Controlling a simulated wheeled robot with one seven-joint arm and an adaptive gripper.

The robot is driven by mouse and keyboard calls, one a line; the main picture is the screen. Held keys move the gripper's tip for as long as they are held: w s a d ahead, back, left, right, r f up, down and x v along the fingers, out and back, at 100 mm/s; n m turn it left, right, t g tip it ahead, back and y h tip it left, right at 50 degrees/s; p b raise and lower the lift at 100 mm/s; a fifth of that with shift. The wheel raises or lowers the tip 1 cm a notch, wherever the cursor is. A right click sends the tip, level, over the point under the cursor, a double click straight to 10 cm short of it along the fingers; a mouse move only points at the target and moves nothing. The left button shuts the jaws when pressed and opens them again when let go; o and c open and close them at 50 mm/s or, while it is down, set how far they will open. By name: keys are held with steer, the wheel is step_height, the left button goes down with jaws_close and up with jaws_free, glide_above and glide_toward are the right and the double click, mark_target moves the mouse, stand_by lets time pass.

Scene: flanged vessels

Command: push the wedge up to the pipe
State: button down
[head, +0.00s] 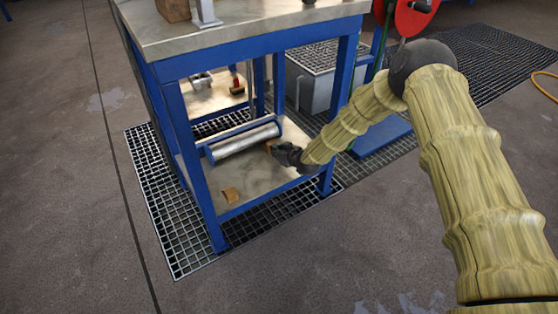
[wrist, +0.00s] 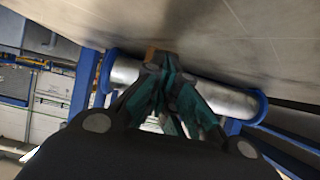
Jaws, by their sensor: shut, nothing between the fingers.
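The pipe (head: 243,143) is a silver cylinder with blue flanged ends, lying on the lower shelf of a blue-framed table. It also shows in the wrist view (wrist: 223,98), behind my fingers. A small brown wedge (head: 268,146) is at the pipe's right part, just by my fingertips; it shows partly in the wrist view (wrist: 150,52). I cannot tell whether it touches the pipe. A second brown wedge (head: 231,195) lies apart from the pipe, near the shelf's front left. My gripper (head: 278,150) is shut and empty, low over the shelf, its tips (wrist: 166,66) close to the first wedge.
The table's blue legs (head: 204,160) and top (head: 250,32) frame the shelf; my arm reaches in between the front right leg (head: 345,80) and the pipe. The shelf (head: 265,180) is bare between the wedges. A grey box (head: 318,88) stands behind.

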steer(key=shift+w+a, duration=0.4)
steer(key=shift+w, duration=0.2)
stand_by(0.6)
steer(key=shift+s+d+r, duration=0.1)
steer(key=shift+s+d, duration=0.15)
steer(key=shift+s, duration=0.1)
steer(key=shift+s+d+p, duration=0.6)
steer(key=shift+s+p, duration=0.05)
steer(key=shift+s, duration=0.2)
steer(key=shift+s+d+p, duration=0.6)
steer(key=shift+s, duration=0.2)
steer(key=shift+s+d+p, duration=0.6)
steer(key=shift+s+p, duration=0.05)
steer(key=shift+s, duration=0.2)
steer(key=v, duration=1.2)
